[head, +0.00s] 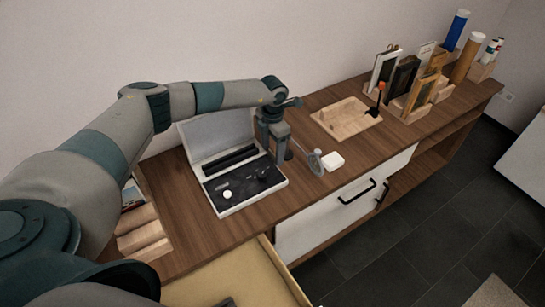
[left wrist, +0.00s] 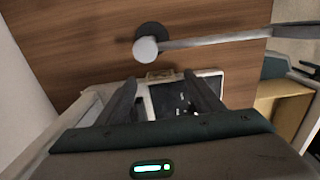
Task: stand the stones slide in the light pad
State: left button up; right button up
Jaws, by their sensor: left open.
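No slide showing stones can be made out. My left gripper (head: 279,154) is open, beside the right end of an open case (head: 240,205). In the left wrist view its fingers (left wrist: 164,92) are apart with the case beyond; nothing shows held. My right gripper is out of view.
A drawer (head: 245,275) is open at the front. A wooden holder (head: 140,230) sits at left. A blue bottle (head: 456,30) stands at far right. Bare tabletop lies right of the case.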

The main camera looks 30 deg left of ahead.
pick_arm(q)
jog(key=c, duration=1.2)
jog(key=shift+r, duration=0.2)
notch_tip(320, 180, up, 10)
jog(key=b, duration=0.3)
jog(key=shift+f, duration=0.15)
